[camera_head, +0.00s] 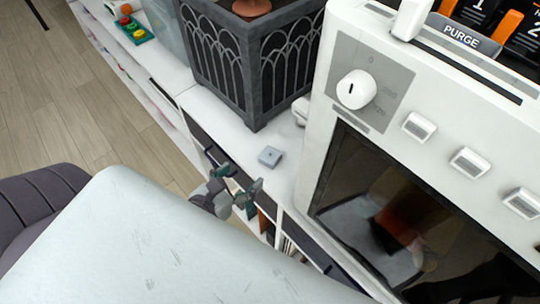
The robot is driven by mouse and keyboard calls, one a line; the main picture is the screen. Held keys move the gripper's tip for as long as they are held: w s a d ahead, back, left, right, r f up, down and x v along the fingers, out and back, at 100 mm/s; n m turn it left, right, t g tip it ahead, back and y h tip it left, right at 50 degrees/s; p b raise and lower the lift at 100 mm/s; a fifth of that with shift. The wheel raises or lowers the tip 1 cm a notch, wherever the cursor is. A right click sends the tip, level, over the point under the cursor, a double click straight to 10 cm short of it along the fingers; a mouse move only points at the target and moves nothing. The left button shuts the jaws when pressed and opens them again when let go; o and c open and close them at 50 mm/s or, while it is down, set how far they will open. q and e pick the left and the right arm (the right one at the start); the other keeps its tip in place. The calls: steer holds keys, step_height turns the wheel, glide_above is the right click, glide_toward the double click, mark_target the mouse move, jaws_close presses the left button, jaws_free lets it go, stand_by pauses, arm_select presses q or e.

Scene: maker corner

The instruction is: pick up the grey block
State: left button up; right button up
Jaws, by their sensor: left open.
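The grey block (270,156) is a small, flat, light blue-grey piece with a dark spot on top. It lies on the white shelf top (228,122) between the dark planter box and the white machine. My left gripper (243,183) is open and empty, just below and left of the block in the picture, near the front edge of the shelf. It appears apart from the block. My own large pale part hides much of the lower left. My right gripper is not in view.
A dark grey arched box (257,75) stands close behind the block. A white machine (345,60) with a knob and dark window stands to its right. A green toy-like board (135,32) lies at the upper left. Wooden floor (60,90) shows at the left.

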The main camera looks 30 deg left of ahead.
mark_target(274, 150)
arm_select(q)
steer(key=shift+m, duration=0.5)
steer(key=x, duration=1.3)
steer(key=shift+w+d+p, duration=0.3)
steer(key=shift+d, duration=0.1)
steer(key=shift+c, duration=0.3)
steer(key=c, duration=1.1)
steer(key=shift+c, duration=0.5)
